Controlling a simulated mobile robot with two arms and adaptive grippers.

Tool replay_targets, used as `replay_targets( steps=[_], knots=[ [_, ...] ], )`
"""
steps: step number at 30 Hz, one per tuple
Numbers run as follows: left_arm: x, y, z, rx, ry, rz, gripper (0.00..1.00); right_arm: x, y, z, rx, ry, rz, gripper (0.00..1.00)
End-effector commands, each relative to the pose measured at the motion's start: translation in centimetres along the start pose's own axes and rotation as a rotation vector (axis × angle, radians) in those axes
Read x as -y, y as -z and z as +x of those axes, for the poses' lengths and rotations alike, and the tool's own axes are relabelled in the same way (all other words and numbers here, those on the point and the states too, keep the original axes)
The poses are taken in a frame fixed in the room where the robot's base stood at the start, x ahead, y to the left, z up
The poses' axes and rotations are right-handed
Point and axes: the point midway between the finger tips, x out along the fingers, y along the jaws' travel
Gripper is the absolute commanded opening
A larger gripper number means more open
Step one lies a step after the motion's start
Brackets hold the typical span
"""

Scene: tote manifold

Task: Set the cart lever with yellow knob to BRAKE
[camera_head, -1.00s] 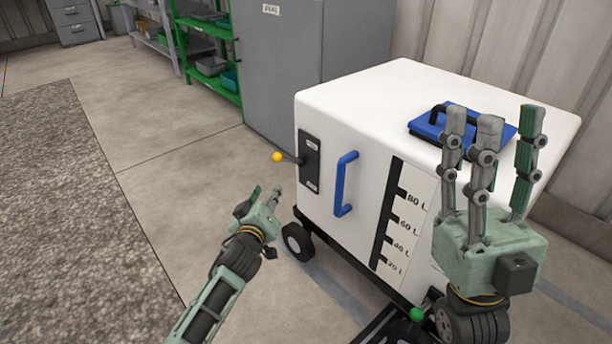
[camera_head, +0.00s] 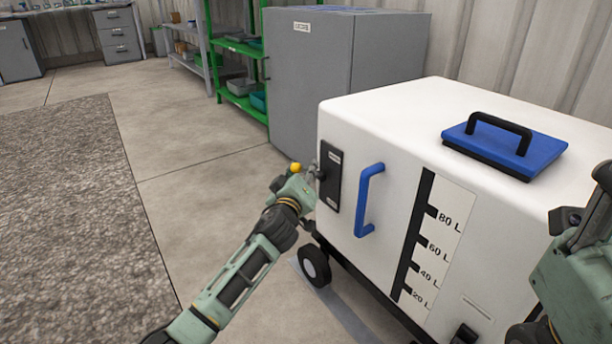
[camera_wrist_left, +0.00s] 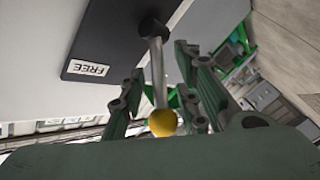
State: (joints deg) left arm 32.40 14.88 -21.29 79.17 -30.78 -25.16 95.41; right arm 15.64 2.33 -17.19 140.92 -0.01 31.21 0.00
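The white cart (camera_head: 395,110) has a black lever plate (camera_head: 330,178) on its left side face. The lever's yellow knob (camera_head: 295,168) shows at my left gripper (camera_head: 304,178). In the left wrist view the metal lever (camera_wrist_left: 157,75) runs from its pivot on the plate (camera_wrist_left: 112,35) to the yellow knob (camera_wrist_left: 162,122). A FREE label (camera_wrist_left: 88,68) is readable there; no BRAKE label is readable. My left gripper's fingers (camera_wrist_left: 160,92) are open on both sides of the lever, with gaps showing. My right gripper (camera_head: 590,215) is partly cut off at the right edge.
A blue handle (camera_head: 368,200) sticks out beside the lever plate. A blue lid with a black grip (camera_head: 505,145) lies on the cart top. A grey cabinet (camera_head: 300,85) and green shelf (camera_head: 243,105) stand behind. The floor at left is clear.

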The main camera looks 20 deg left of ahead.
Motion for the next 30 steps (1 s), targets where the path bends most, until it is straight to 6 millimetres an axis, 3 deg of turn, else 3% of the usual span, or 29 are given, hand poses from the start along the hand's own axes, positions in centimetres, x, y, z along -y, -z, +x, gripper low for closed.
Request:
replay_targets(
  steps=[7,18,30],
  knots=[
    [-0.05,0.06,0.11,0.0,-0.001,0.0,0.3,0.01,0.02,0.08,-0.001,0.001,0.0,0.4],
    [-0.14,0.01,0.09,0.0,-0.003,0.0,0.0,0.02,0.01,0.07,-0.001,0.001,0.0,0.4],
    [-0.22,-0.01,0.08,0.0,-0.004,0.003,0.0,0.02,-0.01,0.06,-0.001,0.0,0.0,0.4]
  ],
)
